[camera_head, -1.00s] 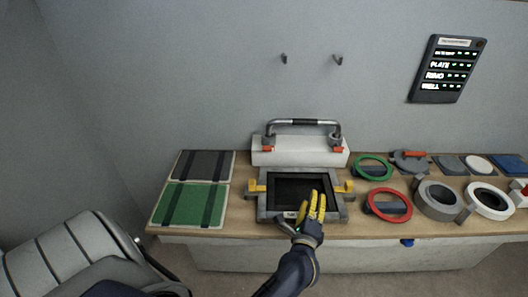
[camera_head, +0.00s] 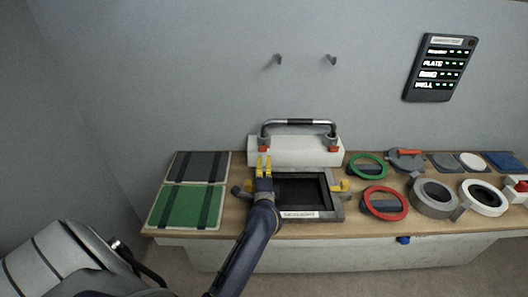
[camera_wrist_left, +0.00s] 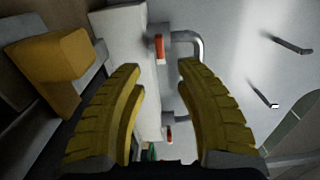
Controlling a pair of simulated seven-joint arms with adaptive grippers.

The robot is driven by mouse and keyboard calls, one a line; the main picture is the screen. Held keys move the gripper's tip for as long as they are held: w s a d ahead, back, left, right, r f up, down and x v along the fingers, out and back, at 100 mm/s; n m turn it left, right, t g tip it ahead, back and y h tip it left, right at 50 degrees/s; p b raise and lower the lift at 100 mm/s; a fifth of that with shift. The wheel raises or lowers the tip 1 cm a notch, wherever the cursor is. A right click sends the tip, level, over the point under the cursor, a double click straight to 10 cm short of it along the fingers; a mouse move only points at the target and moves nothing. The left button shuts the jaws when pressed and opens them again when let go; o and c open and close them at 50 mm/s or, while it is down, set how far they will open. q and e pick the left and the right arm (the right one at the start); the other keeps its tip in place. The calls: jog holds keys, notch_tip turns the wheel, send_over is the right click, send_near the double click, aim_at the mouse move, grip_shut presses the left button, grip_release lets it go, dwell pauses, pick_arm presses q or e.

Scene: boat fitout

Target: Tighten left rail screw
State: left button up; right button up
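A metal grab rail (camera_head: 298,123) with a dark middle stands on a white block (camera_head: 296,155) at the back of the bench. A red-orange piece at its left foot (camera_head: 262,149) looks like the left rail screw; another sits at its right foot (camera_head: 333,149). My left gripper (camera_head: 264,159) is in front of the block's left end, just below the left red piece. In the left wrist view its yellow fingers (camera_wrist_left: 165,80) are spread with nothing between the tips. The left red piece (camera_wrist_left: 160,48) shows beyond them. My right gripper is not in view.
A grey frame (camera_head: 335,212) with yellow clips lies before the block. Green and dark panels (camera_head: 187,207) lie left. Green and red rings (camera_head: 385,203), grey and white rings and discs lie right. A status panel (camera_head: 439,67) and two hooks are on the wall.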

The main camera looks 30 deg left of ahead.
aim_at(264, 151)
pick_arm(q)
jog(key=x, duration=0.9)
grip_shut()
dwell(0.4)
